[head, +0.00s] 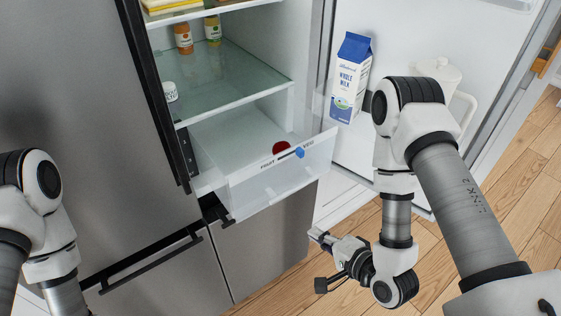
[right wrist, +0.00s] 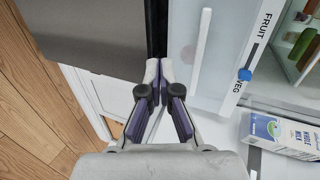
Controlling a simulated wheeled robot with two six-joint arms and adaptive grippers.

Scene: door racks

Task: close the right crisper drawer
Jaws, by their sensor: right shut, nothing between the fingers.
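The crisper drawer (head: 258,187) is pulled out from the bottom of the fridge compartment. It is whitish and translucent, with a FRUIT/VEG label and a blue slider (head: 299,152) on its front. A red round item (head: 281,148) lies inside. In the right wrist view the drawer front (right wrist: 227,45) fills the upper right of centre. My right gripper (head: 316,235) is shut and empty, low and to the right of the drawer front, apart from it. Its fingertips (right wrist: 160,72) also show in the right wrist view. My left arm shows at the left edge, but its gripper is out of frame.
The open fridge door on the right carries a milk carton (head: 350,78) and a white jug (head: 437,72). Glass shelves (head: 235,80) with jars sit above the drawer. A lower freezer drawer handle (head: 150,258) is below left. Wooden floor (head: 505,215) lies open at right.

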